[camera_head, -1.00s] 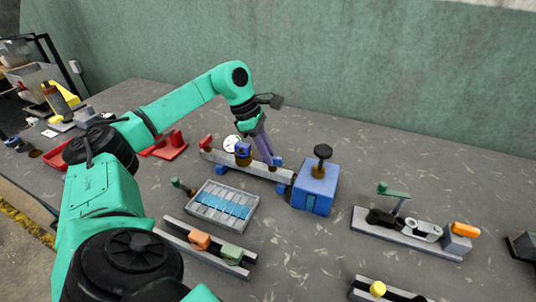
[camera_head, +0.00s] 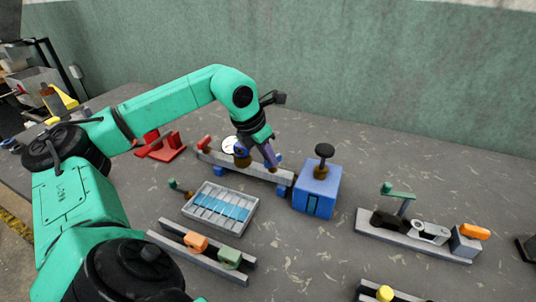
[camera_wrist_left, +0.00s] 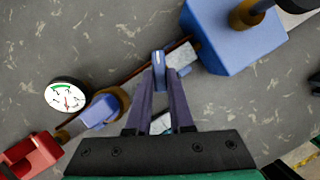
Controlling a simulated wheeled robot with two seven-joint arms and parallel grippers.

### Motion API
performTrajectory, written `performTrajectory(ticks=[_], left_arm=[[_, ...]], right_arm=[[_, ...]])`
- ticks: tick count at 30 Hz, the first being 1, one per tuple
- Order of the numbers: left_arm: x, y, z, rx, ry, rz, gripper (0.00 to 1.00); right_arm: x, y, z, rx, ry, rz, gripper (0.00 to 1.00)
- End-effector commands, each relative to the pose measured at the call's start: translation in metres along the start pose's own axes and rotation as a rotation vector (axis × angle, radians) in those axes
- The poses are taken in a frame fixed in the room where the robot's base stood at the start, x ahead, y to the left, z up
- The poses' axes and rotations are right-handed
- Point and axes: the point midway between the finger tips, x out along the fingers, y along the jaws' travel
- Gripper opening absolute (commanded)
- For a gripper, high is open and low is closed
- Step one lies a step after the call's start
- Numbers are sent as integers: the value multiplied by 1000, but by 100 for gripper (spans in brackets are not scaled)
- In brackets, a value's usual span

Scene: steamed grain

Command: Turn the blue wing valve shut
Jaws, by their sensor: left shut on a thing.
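My right gripper is not in view.
A round dial gauge (camera_wrist_left: 68,95) stands by the brass fitting. A red handle (camera_head: 205,142) is at the rail's left end, and a blue box (camera_head: 318,190) with a black knob stands at its right end. A grey tray (camera_head: 246,223) lies in front.

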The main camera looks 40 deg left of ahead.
Motion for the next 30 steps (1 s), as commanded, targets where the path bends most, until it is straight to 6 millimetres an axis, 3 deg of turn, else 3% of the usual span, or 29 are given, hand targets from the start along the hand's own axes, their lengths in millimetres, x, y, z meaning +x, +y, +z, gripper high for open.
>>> performTrajectory(ticks=[15, 30], left_arm=[[-3, -5, 4, -374, -7, 153, 0], [-1, -6, 4, -476, -7, 197, 0]], right_arm=[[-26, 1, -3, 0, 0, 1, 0], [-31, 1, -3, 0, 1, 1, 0]])
